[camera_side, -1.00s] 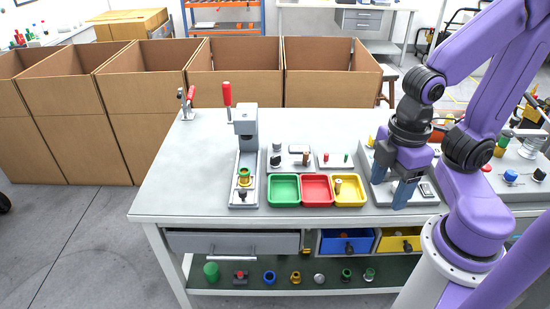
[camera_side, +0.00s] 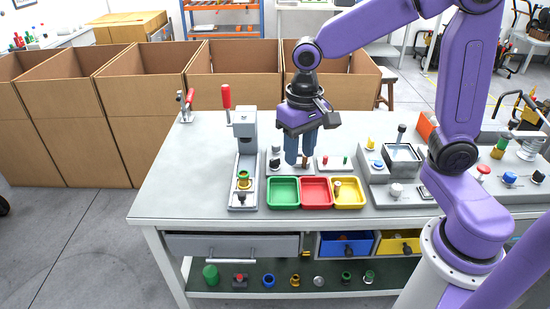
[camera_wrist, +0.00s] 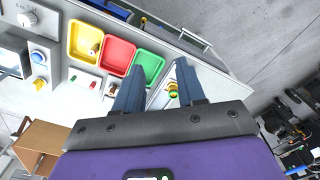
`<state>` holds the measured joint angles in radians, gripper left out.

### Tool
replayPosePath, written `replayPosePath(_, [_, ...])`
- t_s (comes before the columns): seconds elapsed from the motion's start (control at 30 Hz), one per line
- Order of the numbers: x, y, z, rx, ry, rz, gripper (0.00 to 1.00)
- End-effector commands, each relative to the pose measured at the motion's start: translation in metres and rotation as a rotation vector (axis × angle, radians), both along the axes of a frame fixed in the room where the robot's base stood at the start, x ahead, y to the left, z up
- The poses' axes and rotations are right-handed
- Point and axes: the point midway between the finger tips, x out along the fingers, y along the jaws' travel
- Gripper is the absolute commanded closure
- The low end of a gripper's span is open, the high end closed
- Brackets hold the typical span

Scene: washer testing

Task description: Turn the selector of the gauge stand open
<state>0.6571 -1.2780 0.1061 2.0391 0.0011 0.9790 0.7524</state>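I cannot tell for sure which unit is the gauge stand. A small grey unit with a black knob (camera_side: 275,162), possibly the selector, stands behind the green tray in the side view. My gripper (camera_side: 299,162) points down over the right part of this unit, to the right of the black knob, and its fingers hide some of it. In the wrist view my gripper (camera_wrist: 160,66) has its two fingers apart with nothing between them. The knob is not clear in the wrist view, where the fingers cover part of the scene.
A grey press (camera_side: 245,130) with a red lever stands left of my gripper. Green (camera_side: 283,202), red (camera_side: 316,204) and yellow (camera_side: 349,204) trays lie in front. A washer unit (camera_side: 402,158) stands to the right. The table's back left is mostly clear.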

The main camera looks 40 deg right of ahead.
Motion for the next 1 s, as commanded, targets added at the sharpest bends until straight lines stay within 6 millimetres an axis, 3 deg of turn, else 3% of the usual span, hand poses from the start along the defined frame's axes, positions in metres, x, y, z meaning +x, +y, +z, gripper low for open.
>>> replayPosePath(0.03, [0.02, -0.002, -0.002, -0.001, 0.004, -0.112, 0.61])
replayPosePath(0.27, [0.101, -0.029, -0.013, 0.0, 0.01, -0.621, 0.61])
replayPosePath(0.5, [0.173, -0.08, -0.032, 0.0, 0.017, -1.149, 0.61])
replayPosePath(0.63, [0.201, -0.112, -0.043, 0.0, 0.019, -1.404, 0.61])
replayPosePath(0.8, [0.22, -0.143, -0.054, 0.003, 0.019, -1.626, 0.61])
replayPosePath(1.0, [0.226, -0.155, -0.061, 0.002, 0.02, -1.705, 0.61])
